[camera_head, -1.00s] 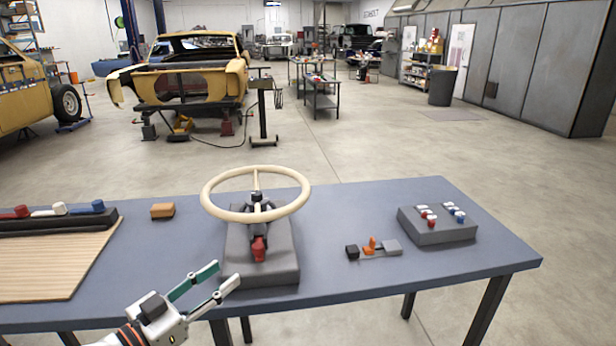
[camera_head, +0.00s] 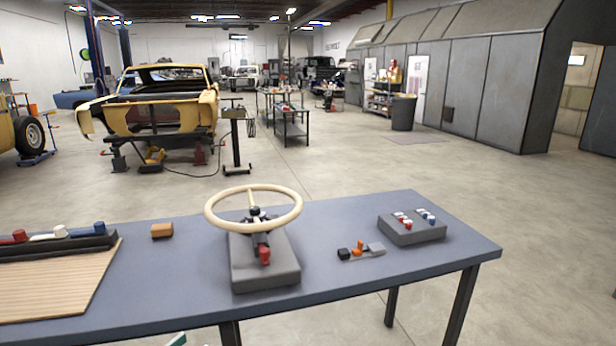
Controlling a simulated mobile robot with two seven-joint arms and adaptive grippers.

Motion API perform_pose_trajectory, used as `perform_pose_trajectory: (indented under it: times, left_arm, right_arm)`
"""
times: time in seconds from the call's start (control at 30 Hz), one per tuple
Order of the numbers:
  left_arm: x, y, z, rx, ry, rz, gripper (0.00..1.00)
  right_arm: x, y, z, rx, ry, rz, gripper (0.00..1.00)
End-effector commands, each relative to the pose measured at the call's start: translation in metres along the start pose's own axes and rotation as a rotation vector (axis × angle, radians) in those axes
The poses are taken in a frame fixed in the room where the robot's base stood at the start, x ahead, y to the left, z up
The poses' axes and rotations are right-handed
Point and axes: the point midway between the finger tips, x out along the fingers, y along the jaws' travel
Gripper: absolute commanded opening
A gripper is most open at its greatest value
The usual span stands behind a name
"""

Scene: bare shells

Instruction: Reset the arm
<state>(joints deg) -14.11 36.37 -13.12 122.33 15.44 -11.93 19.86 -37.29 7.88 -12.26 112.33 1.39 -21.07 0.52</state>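Only a small green tip, likely part of my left gripper (camera_head: 178,340), shows at the bottom edge of the head view, below the table's front edge. Its fingers are cut off by the frame, so its opening cannot be judged. My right gripper is not in the view. On the blue-grey table (camera_head: 340,230) a cream steering wheel (camera_head: 297,212) stands on a grey block (camera_head: 265,275) with a red part at its front. No gripper is near it.
A wooden board (camera_head: 60,280) and a dark strip with coloured knobs (camera_head: 60,243) lie at the left. An orange-brown block (camera_head: 162,230), a small switch piece (camera_head: 361,251) and a grey button box (camera_head: 411,229) are on the table.

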Motion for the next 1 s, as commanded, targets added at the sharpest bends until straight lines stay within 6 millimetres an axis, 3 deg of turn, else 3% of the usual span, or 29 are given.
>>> perform_pose_trajectory:
  times: [0.17,0.3,0.4,0.5,0.7,1.0]
  left_arm:
    - [-0.021,0.021,0.082,0.002,-0.129,-0.067,0.37]
    - [-0.052,0.051,0.159,0.014,-0.272,-0.115,0.37]
    - [-0.077,0.076,0.206,0.028,-0.375,-0.137,0.37]
    - [-0.099,0.098,0.239,0.039,-0.456,-0.146,0.37]
    - [-0.121,0.119,0.267,0.051,-0.532,-0.149,0.37]
    - [-0.122,0.120,0.269,0.054,-0.536,-0.148,0.37]
  right_arm:
    - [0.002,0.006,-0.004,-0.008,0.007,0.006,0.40]
    - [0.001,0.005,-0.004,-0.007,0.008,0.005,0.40]
    - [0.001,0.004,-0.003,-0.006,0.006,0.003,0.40]
    - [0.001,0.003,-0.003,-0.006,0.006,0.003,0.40]
    - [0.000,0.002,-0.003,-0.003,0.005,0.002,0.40]
    - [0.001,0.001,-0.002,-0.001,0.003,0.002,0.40]
